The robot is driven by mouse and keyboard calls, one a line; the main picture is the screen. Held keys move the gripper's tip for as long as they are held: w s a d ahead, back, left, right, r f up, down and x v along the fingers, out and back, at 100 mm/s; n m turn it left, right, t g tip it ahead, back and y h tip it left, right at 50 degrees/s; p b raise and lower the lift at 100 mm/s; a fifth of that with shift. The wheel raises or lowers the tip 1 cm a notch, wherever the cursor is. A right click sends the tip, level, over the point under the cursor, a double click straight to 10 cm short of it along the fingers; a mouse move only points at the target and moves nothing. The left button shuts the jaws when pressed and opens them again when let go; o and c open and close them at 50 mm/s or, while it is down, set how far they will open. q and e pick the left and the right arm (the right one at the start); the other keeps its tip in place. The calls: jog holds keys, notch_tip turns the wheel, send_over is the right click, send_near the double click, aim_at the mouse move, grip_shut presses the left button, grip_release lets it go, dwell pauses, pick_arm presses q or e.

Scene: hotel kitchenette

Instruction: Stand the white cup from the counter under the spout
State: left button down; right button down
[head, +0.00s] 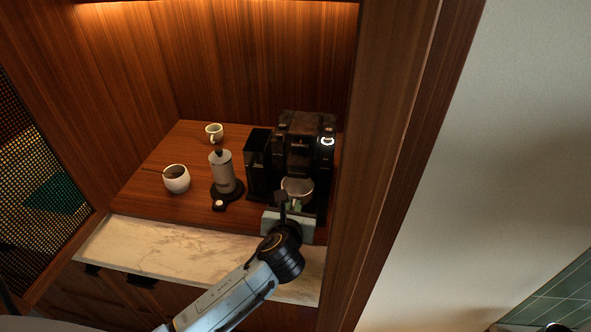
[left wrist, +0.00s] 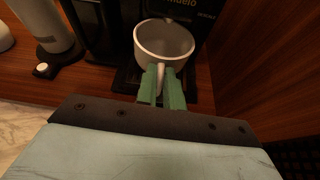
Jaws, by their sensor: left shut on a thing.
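A white cup (head: 297,185) is at the front of the black coffee machine (head: 308,122), over its drip tray and below the spout area. It looks upright, with its open mouth up. In the left wrist view the cup (left wrist: 163,52) has its handle toward me, between the green fingertips of my left gripper (left wrist: 161,88). My left gripper (head: 296,204) is shut on that handle. The dark drip tray (left wrist: 126,80) shows around the cup; I cannot tell whether the cup touches it. The spout's exact outlet is hard to make out. My right gripper is not in view.
A grey cylindrical grinder (head: 223,171) stands left of the machine. A white pot (head: 176,181) with a stick in it and another small white cup (head: 214,131) stand further left. A wooden side wall (head: 361,150) is close on the right. The marble front strip (head: 170,252) is clear.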

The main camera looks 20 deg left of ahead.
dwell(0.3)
pick_arm(q)
jog(key=shift+f, duration=0.35)
jog(key=c, duration=1.5)
grip_release()
jog(key=shift+r, duration=0.5)
jog(key=v, duration=1.2)
jog(key=shift+s+a+f+p, duration=0.1)
jog(key=shift+p, duration=0.25)
